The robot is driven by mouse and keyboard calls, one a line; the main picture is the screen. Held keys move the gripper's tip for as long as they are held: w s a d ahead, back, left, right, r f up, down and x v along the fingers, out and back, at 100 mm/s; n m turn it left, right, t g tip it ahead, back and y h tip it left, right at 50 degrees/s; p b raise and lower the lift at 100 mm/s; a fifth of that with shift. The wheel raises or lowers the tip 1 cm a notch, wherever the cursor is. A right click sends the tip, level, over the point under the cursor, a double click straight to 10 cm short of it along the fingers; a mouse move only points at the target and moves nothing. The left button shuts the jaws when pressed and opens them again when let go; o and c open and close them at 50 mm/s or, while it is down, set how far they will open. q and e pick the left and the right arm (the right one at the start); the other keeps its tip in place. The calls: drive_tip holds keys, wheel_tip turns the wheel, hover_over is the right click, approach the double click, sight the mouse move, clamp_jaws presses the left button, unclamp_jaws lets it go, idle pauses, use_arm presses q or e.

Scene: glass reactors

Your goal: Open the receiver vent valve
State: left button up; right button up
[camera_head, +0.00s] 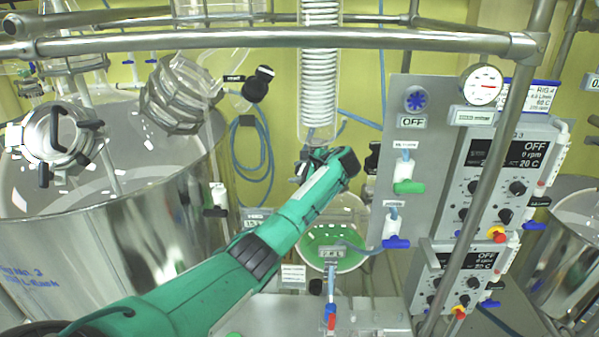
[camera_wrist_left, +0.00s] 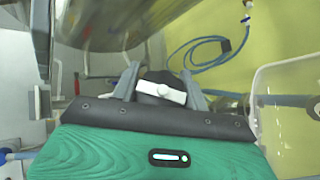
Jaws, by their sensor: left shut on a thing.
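My left arm reaches in from the lower left of the head view, and its green wrist ends in front of the receiver flask (camera_head: 333,240), a round glass vessel with green liquid. My left gripper (camera_wrist_left: 160,92) is shut on a valve handle (camera_wrist_left: 160,88), a white bar on a dark round body. One finger is on each side of the handle. In the head view the gripper (camera_head: 303,168) is mostly hidden by the wrist, and the handle cannot be made out there. I take it for the receiver vent valve, but no label for it is readable. My right gripper is not in view.
A glass coil condenser (camera_head: 320,70) hangs just above my wrist. A grey panel (camera_head: 385,140) with green and blue taps stands to the right, beside the control boxes (camera_head: 490,180). A large steel vessel (camera_head: 110,240) is at left. A metal rail (camera_head: 270,38) crosses the top.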

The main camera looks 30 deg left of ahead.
use_arm(q)
drive_tip(key=shift+s+f+n+g+h+b, duration=0.15)
drive_tip(key=shift+n+g+h+b, duration=0.15)
drive_tip(key=shift+n+g+h, duration=0.7)
drive_tip(key=shift+n, duration=0.3)
drive_tip(key=o, duration=1)
drive_tip(key=shift+s, duration=0.1)
drive_tip(key=shift+d+b, duration=0.35)
drive_tip(key=shift+b, duration=0.05)
drive_tip(key=b+v, duration=0.3)
drive_tip(key=v, duration=0.4)
drive_tip(key=shift+a+r, duration=0.15)
drive_tip(key=shift+r, duration=0.05)
